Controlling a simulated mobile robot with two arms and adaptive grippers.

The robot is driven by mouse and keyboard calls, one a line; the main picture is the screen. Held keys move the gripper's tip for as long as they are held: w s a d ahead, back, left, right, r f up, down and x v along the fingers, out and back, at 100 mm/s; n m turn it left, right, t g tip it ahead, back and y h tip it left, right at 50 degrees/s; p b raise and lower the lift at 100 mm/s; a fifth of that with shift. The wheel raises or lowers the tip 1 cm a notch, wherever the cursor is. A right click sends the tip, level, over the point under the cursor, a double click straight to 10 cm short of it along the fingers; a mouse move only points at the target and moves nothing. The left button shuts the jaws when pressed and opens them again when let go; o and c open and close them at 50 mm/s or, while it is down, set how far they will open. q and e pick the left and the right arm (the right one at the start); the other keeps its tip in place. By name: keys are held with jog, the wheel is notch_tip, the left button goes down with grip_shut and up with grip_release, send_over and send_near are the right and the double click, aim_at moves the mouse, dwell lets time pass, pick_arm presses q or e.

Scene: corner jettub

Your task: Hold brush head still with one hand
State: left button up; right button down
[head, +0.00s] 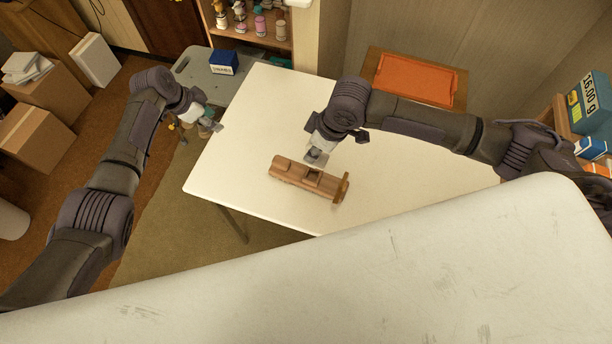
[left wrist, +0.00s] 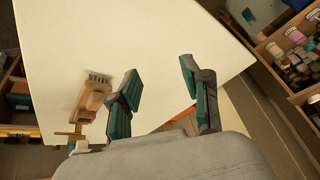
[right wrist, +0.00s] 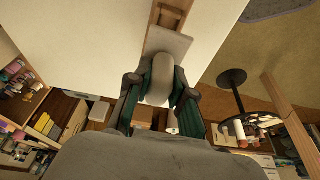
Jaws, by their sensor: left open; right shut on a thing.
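A brown wooden piece (head: 292,174) lies on the white table (head: 235,150), with dark slots on top and a disc-like right end. It also shows in the left wrist view (left wrist: 93,98), with what looks like a row of dark bristles, and is cut off in the right wrist view (right wrist: 172,14). I cannot tell which part is the brush head. My right gripper (head: 320,150) is shut on a rounded pale thing (right wrist: 162,72); a flat grey plate (right wrist: 168,42) extends from there to the wood. My left gripper (head: 212,123) is open by the table's left edge, apart from the wood.
An orange tray (head: 415,78) stands behind the table. A blue box (head: 223,62) sits on a grey side surface at the back left. Cardboard boxes (head: 65,108) stand on the floor at left. A large pale surface (head: 330,275) fills the foreground. The table's left part is clear.

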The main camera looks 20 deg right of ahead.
pick_arm(q)
jog(key=s+d+m+g, duration=0.2)
jog(key=s+d+m, duration=0.35)
jog(key=d, duration=0.25)
jog(key=m+g+y, duration=0.1)
jog(key=m+g, duration=0.2)
jog(key=m, duration=0.2)
send_over(280, 161)
jog(key=w+a, duration=0.2)
jog(key=shift+x, duration=4.15)
grip_shut()
jog(key=shift+s+a+f, duration=0.1)
jog(key=shift+f, duration=0.1)
